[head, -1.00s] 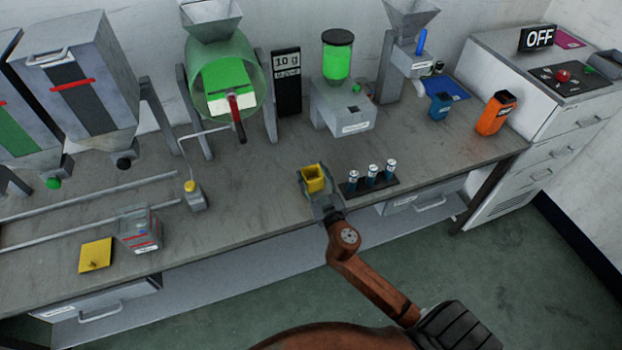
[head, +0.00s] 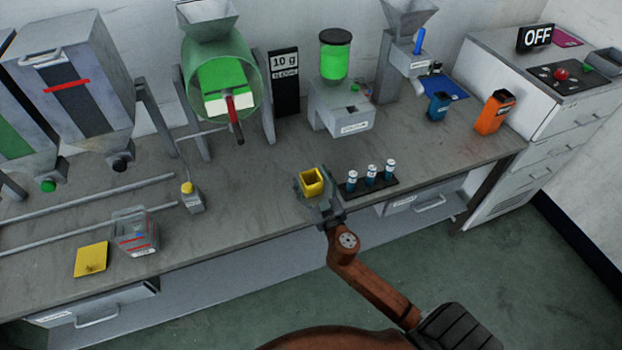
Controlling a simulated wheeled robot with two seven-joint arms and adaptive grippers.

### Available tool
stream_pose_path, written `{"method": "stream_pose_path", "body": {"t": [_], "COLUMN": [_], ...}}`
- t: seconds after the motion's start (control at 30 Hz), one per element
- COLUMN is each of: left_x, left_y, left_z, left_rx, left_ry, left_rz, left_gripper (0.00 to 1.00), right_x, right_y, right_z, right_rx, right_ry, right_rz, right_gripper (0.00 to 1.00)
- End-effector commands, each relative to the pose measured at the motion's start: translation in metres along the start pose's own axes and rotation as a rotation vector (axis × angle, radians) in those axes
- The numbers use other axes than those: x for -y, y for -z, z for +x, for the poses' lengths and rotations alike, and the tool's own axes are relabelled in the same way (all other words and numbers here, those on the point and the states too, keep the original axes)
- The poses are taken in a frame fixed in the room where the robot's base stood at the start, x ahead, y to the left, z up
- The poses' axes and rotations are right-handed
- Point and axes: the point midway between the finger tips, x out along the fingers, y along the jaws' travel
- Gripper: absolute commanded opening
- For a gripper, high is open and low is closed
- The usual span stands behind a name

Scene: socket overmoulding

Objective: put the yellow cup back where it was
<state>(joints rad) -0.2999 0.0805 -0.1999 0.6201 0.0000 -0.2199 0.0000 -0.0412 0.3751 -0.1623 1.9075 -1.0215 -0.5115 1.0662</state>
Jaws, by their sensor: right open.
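The yellow cup (head: 312,184) stands upright near the front edge of the bench, left of a small dark rack. It looks empty and seems to rest on the bench top. My right gripper (head: 315,198) reaches in from the front, its open fingers on either side of the cup. The gripper hides the cup's lower front, and I cannot tell whether the fingers touch it. My left gripper is not in view.
A rack (head: 371,186) with several blue-and-white vials stands close right of the cup. A yellow plate (head: 91,259) and a clear box (head: 135,232) lie front left. A blue cup (head: 438,106) and an orange container (head: 494,112) stand back right. Bench (head: 250,205) left of the cup is clear.

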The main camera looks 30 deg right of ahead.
Motion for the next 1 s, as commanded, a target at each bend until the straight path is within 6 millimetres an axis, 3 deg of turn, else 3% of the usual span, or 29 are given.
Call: {"method": "stream_pose_path", "body": {"t": [0.17,0.7,1.0], "left_x": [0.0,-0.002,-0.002], "left_y": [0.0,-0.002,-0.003], "left_z": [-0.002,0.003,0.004], "left_rx": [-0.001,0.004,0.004], "left_ry": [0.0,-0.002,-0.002], "left_rz": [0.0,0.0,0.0], "left_gripper": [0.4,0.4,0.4], "right_x": [0.0,0.0,-0.001], "right_y": [0.001,0.0,0.002], "right_z": [-0.006,-0.106,-0.12], "right_rx": [0.001,0.002,0.0], "right_ry": [0.0,0.0,0.0], "right_rz": [0.001,0.002,0.0], "right_gripper": [0.65,0.65,0.65]}}
